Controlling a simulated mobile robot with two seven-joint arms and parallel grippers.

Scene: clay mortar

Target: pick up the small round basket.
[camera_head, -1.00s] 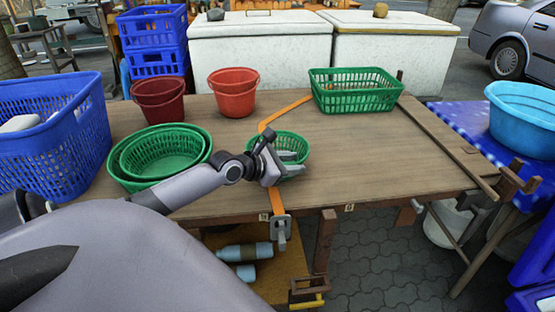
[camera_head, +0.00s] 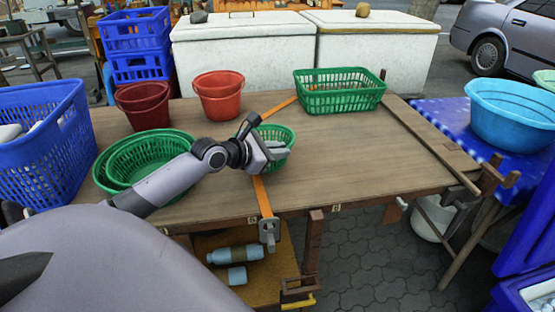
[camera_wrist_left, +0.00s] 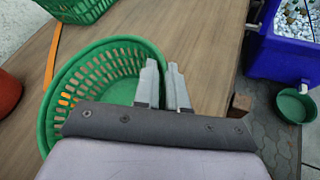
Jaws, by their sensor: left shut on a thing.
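The small round basket (camera_head: 283,133) is green with slotted walls. It is at the middle of the wooden table near the front edge, over an orange strap. The arm hides part of the basket. I cannot tell clearly whether its base touches the table. My right gripper is not in view.
Nested larger green baskets (camera_head: 145,158) stand close to the left. Red buckets (camera_head: 218,98) and a rectangular green basket (camera_head: 340,92) stand at the back. A blue crate (camera_head: 45,145) is at far left. The table (camera_head: 385,155) is clear to the right.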

